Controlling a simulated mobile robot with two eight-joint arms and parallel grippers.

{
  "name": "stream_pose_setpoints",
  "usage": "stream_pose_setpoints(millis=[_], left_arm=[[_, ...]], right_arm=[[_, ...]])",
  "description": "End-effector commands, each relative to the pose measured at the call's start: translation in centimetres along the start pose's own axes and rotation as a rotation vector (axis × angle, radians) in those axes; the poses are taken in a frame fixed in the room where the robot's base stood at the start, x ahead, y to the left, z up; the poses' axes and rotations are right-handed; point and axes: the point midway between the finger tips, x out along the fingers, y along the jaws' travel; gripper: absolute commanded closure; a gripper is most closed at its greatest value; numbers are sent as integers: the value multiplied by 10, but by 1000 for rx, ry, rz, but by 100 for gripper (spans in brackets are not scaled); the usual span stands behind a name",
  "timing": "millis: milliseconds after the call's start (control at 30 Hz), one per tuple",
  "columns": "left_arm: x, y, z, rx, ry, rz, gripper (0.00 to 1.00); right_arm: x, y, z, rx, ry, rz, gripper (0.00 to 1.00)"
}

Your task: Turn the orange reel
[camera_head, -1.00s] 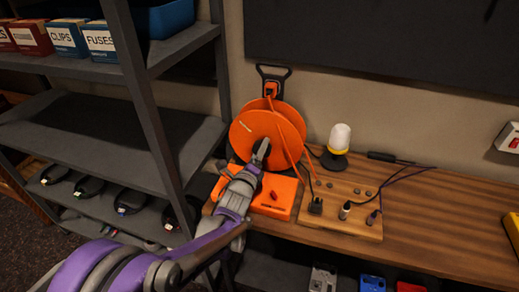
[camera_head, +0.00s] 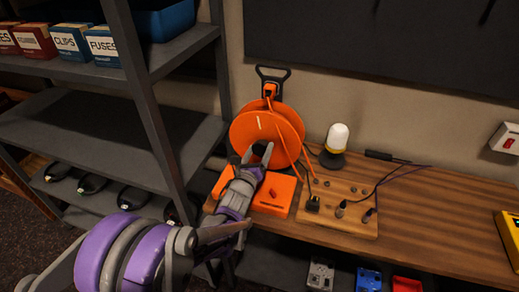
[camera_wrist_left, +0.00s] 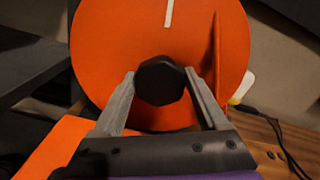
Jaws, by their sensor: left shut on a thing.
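The orange reel (camera_head: 270,122) stands upright at the left end of the wooden bench, above an orange base (camera_head: 275,193). A short pale mark on its face points nearly straight up. My left gripper (camera_head: 257,153) is at the lower part of the reel's face. In the left wrist view, its two grey fingers lie on either side of a black knob (camera_wrist_left: 160,82) on the reel, and the gripper is shut on it. The reel fills most of that view. My right gripper is not in view.
Beside the reel, a lamp (camera_head: 335,142) and a wooden board (camera_head: 338,212) with plugs and cables sit on the bench (camera_head: 440,225). A grey shelf (camera_head: 85,150) stands close on the left. The bench's right part is mostly clear.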

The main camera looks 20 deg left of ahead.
Motion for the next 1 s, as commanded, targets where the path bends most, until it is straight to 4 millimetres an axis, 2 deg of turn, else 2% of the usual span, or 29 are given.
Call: stream_pose_setpoints(millis=[467,500,600,633,867,1000], left_arm=[[0,0,0,15,1,1,100],[0,0,0,15,1,1,21],[0,0,0,15,1,0,3],[0,0,0,15,1,0,0],[-1,0,0,15,0,0,0],[-13,0,0,14,0,0,0]], right_arm=[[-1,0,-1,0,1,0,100],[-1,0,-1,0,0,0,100],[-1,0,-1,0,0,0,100],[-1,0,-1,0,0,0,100],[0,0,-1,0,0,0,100],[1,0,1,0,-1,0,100]])
